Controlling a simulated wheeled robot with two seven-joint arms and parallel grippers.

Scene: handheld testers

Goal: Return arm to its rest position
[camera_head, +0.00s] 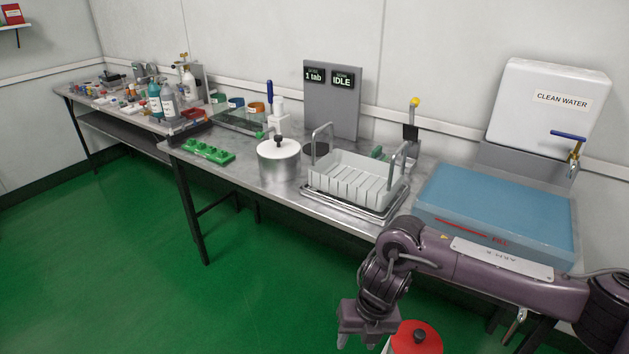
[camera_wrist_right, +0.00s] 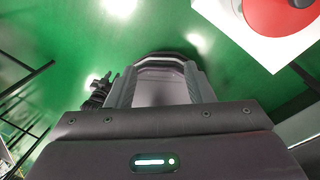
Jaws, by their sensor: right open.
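My right arm (camera_head: 500,262) comes in from the right in the head view, in front of the bench. Its forearm lies roughly level and its wrist bends down. My right gripper (camera_head: 358,338) points down over the green floor, open and with nothing seen in it. It is left of a white container with a red lid (camera_head: 416,338), and I see no contact. In the right wrist view the red lid (camera_wrist_right: 282,18) is at the upper right, off to the side of the jaws. My left gripper is not seen in the head view.
A steel bench (camera_head: 240,178) runs behind the arm. It bears a white slotted rack (camera_head: 352,180), a lidded metal pot (camera_head: 279,165) and a green block (camera_head: 208,151). A blue water basin (camera_head: 500,200) is close behind my forearm. The green floor (camera_head: 150,270) at left is clear.

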